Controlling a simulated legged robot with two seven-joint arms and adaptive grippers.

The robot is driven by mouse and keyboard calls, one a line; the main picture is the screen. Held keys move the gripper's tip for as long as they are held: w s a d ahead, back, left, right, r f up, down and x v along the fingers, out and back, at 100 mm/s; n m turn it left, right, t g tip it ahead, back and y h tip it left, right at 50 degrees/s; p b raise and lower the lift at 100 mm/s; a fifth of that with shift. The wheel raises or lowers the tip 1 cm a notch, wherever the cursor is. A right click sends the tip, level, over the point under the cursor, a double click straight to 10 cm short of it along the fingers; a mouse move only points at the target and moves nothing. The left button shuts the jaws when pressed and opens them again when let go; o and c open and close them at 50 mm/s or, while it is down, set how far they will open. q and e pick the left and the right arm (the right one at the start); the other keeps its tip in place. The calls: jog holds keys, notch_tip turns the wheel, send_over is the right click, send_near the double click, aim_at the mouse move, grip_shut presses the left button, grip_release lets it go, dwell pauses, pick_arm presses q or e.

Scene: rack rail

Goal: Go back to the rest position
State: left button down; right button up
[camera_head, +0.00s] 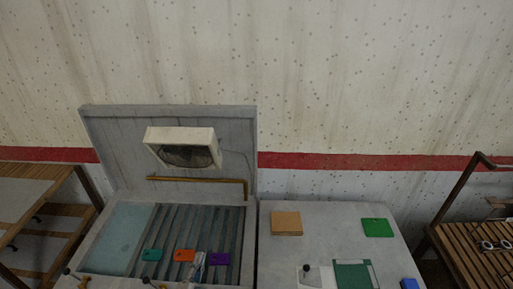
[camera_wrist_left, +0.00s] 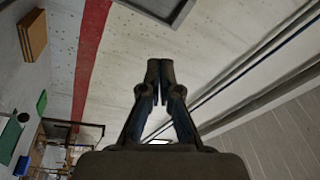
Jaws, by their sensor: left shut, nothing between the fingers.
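My left gripper (camera_wrist_left: 160,70) shows in the left wrist view with its two dark fingertips together and nothing between them. Behind it are the pale wall and the red stripe, and its fingers touch nothing that I can see. In the head view I cannot clearly make out either gripper. My right gripper is in neither view.
An open grey case (camera_head: 168,113) has a slotted bed with teal (camera_head: 152,255), orange (camera_head: 185,256) and purple (camera_head: 219,259) tags. The grey table (camera_head: 330,222) beside it bears a tan block (camera_head: 286,223) and green plate (camera_head: 377,228). Wooden racks (camera_head: 470,250) flank them.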

pick_arm(q)
jog(key=s+a+f+n+g+y, duration=0.65)
jog(key=s+f+n+g, duration=0.25)
jog(key=f+n, duration=0.3)
jog(key=s+d+f+g+h, duration=0.2)
jog(key=s+f+g, duration=0.2)
jog(key=s, duration=0.3)
jog(key=s+d+f+g+h, duration=0.1)
jog(key=s+f+g+h, duration=0.2)
jog(key=s, duration=0.5)
jog(key=s+f+g+y+b, duration=0.1)
jog(key=s+f+b, duration=0.15)
jog(key=f, duration=1.45)
jog(key=s+f+g+b, duration=0.1)
jog(key=f+b, duration=0.2)
jog(key=f, duration=1.4)
jog(key=s+a+f+g+b, duration=0.1)
jog(key=s+f+b, duration=0.3)
jog(key=s+f, duration=1.2)
notch_tip(320, 180, down, 3)
jog(key=shift+s+a+r, duration=0.1)
jog(key=shift+s+a, duration=0.2)
jog(key=shift+a, duration=0.5)
